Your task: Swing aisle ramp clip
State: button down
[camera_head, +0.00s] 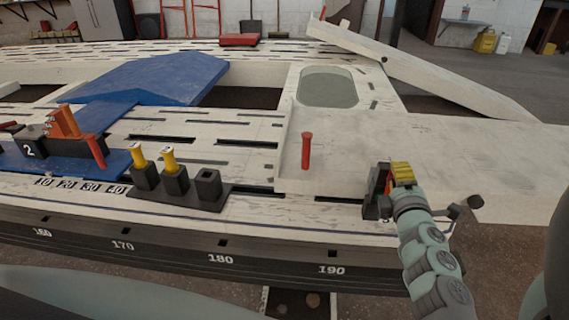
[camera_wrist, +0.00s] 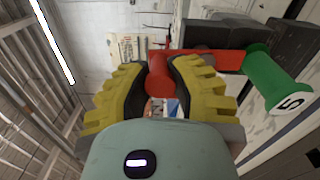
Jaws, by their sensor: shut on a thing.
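My gripper (camera_head: 402,174) is at the right front end of the bench, by the edge of a pale flat plate (camera_head: 450,150). In the wrist view its yellow ribbed fingers (camera_wrist: 158,92) are shut on a red handle (camera_wrist: 157,70). A red bar (camera_wrist: 215,60) runs from the handle to the right, towards a dark block; this looks like the ramp clip. A green cylinder (camera_wrist: 268,80) marked 5 stands beside the bar. In the head view a dark block (camera_head: 374,206) shows just left of my gripper, and my fingers hide most of the clip.
A red peg (camera_head: 306,150) stands upright on the plate's left part. A black holder (camera_head: 180,190) with two yellow-topped pegs sits on the front rail. A long pale beam (camera_head: 430,75) slopes down at the back right. A blue covered hump (camera_head: 150,78) lies left. Floor is open beyond the right end.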

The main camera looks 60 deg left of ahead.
dwell(0.3)
jog(key=c, duration=0.7)
grip_release()
jog(key=shift+c, duration=0.2)
jog(key=shift+s+d, duration=0.1)
jog(key=v, duration=0.7)
jog(key=shift+d, duration=0.15)
